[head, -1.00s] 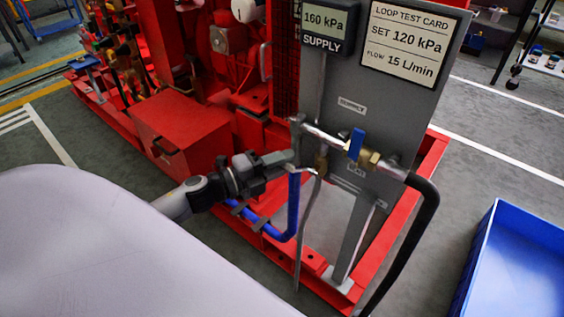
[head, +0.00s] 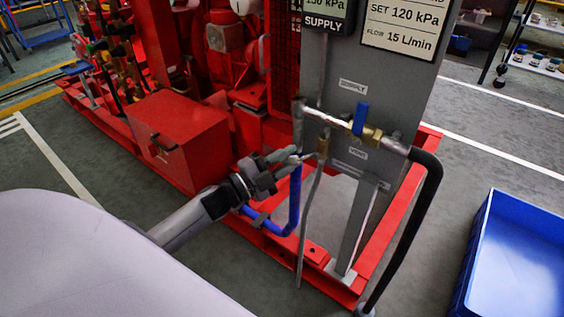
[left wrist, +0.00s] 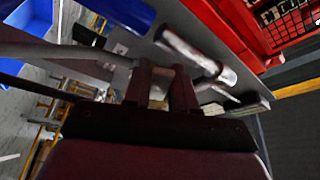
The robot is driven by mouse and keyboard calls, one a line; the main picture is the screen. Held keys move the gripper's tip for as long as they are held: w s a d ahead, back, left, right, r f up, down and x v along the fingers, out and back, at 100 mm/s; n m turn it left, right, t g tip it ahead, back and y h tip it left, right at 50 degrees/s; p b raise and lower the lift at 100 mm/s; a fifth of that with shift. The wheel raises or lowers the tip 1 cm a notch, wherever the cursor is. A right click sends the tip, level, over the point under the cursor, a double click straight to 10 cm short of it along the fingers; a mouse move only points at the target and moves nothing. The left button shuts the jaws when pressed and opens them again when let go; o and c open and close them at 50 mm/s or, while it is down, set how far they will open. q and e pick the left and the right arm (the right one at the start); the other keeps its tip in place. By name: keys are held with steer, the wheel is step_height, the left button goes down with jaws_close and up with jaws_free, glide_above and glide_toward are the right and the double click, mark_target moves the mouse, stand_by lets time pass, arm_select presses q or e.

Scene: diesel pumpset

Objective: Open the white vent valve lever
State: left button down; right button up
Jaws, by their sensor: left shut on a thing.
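The white vent valve lever (head: 310,156) shows as a short pale piece beside the brass vent valve (head: 323,146), above the VENT label on the grey panel. My left gripper (head: 295,156) reaches in from the left and is shut on the lever's outer end, which its fingers partly hide. In the left wrist view, the two fingers (left wrist: 162,92) are close together with a pale piece between them. The exact lever angle is hard to read. My right gripper is not in view.
A blue-handled supply valve (head: 361,118) sits above on the pipe, with a black hose (head: 432,205) curving down at right. A blue pipe (head: 294,200) runs below my gripper. The red skid (head: 320,258) surrounds the panel (head: 400,90). A blue bin (head: 480,240) stands at right.

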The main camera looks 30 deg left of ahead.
arm_select(q)
steer(key=d+f+n+t+y, duration=0.1)
steer(key=n+y, duration=0.1)
steer(key=n, duration=0.3)
steer(key=d+f+n+t+y, duration=0.1)
steer(key=d+n, duration=0.1)
steer(key=n, duration=0.3)
steer(key=d+f+n+t+y, duration=0.1)
steer(key=d+n+t+y, duration=0.1)
steer(key=n, duration=0.2)
steer(key=shift+s+d+f+n+y, duration=0.1)
steer(key=shift+s+f+n+y, duration=0.2)
steer(key=shift+n, duration=0.1)
steer(key=shift+d+n+y, duration=0.4)
steer(key=shift+n, duration=0.6)
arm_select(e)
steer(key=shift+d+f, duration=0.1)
arm_select(q)
steer(key=c, duration=1)
jaws_free()
